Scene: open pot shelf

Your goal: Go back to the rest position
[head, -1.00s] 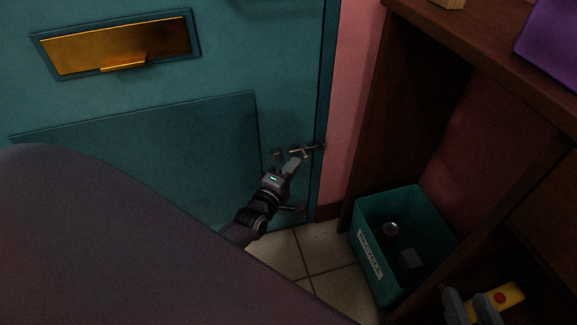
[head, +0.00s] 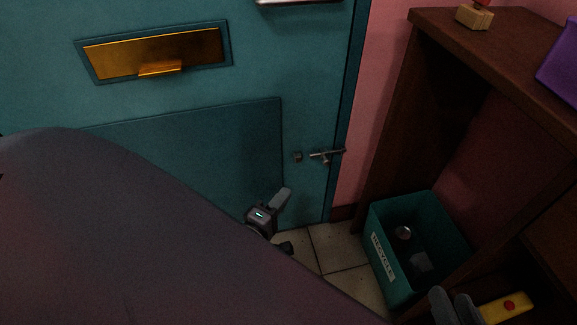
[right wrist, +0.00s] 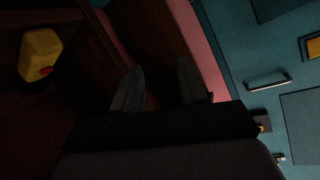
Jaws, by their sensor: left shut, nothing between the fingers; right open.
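My left gripper (head: 284,196) is shut and empty, in front of the lower part of the teal door (head: 180,150). It is apart from the metal bolt (head: 326,155), which lies above and to its right on the door's edge. My right gripper (head: 455,300) shows only by its grey fingers at the bottom right. In the right wrist view my right gripper (right wrist: 160,78) is open with nothing between its fingers. A large dark part of my own body hides the lower left of the head view.
A teal recycle bin (head: 378,225) with items inside stands on the tiled floor (head: 340,255). A dark wooden shelf (head: 395,110) rises at the right, with a purple object (head: 562,75) on top. A yellow container (head: 507,308) with a red spot is beside my right gripper.

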